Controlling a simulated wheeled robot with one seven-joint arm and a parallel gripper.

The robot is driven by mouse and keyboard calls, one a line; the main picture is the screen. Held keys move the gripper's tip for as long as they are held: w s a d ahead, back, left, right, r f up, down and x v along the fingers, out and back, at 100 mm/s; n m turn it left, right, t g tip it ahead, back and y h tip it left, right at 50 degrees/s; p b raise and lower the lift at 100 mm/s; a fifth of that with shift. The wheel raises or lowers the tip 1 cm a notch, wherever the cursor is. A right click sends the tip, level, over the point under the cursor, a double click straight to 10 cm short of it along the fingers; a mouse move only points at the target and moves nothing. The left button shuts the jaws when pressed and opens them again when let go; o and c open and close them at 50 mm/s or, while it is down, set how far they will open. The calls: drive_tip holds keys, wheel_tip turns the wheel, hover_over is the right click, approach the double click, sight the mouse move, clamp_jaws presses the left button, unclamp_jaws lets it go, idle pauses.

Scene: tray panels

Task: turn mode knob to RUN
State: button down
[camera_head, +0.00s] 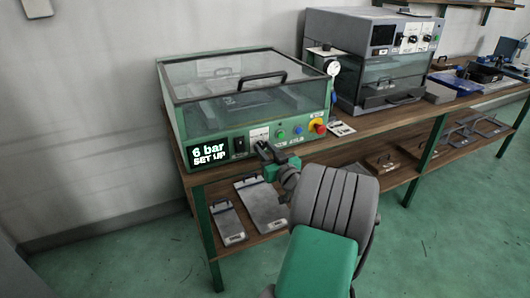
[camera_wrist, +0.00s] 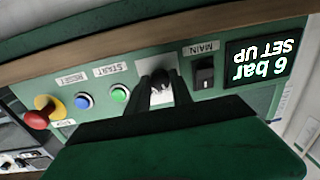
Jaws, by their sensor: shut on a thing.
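The mode knob (camera_wrist: 160,76) is a dark knob on a white plate on the green front panel, between the MAIN switch (camera_wrist: 204,73) and the green START button (camera_wrist: 119,93). My gripper (camera_wrist: 158,90) is shut on it, and the fingers hide much of the knob and its markings. The wrist view is upside down. In the head view my gripper (camera_head: 264,149) reaches the panel just below the white knob plate (camera_head: 259,134). The display (camera_head: 208,155) reads "6 bar" and "SET UP". I cannot read the knob's pointer direction.
Blue RESET button (camera_wrist: 83,101) and red emergency stop (camera_wrist: 37,119) sit along the same panel. The machine's clear lid (camera_head: 222,73) is down. A grey machine (camera_head: 370,55) stands to the right on the bench. Trays (camera_head: 262,204) lie on the lower shelf.

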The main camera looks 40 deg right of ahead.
drive_tip(key=m, duration=0.6)
drive_tip(key=shift+a+m, duration=0.1)
drive_tip(key=shift+m, duration=0.3)
drive_tip(key=m+p, duration=0.2)
drive_tip(key=m, duration=0.4)
drive_tip(key=shift+h+p, duration=0.3)
drive_tip(key=shift+p, duration=0.05)
drive_tip(key=shift+m, duration=0.3)
drive_tip(key=c, duration=1.1)
unclamp_jaws()
drive_tip(key=v, duration=0.8)
drive_tip(key=shift+w+f, duration=0.1)
drive_tip(key=shift+a, duration=0.1)
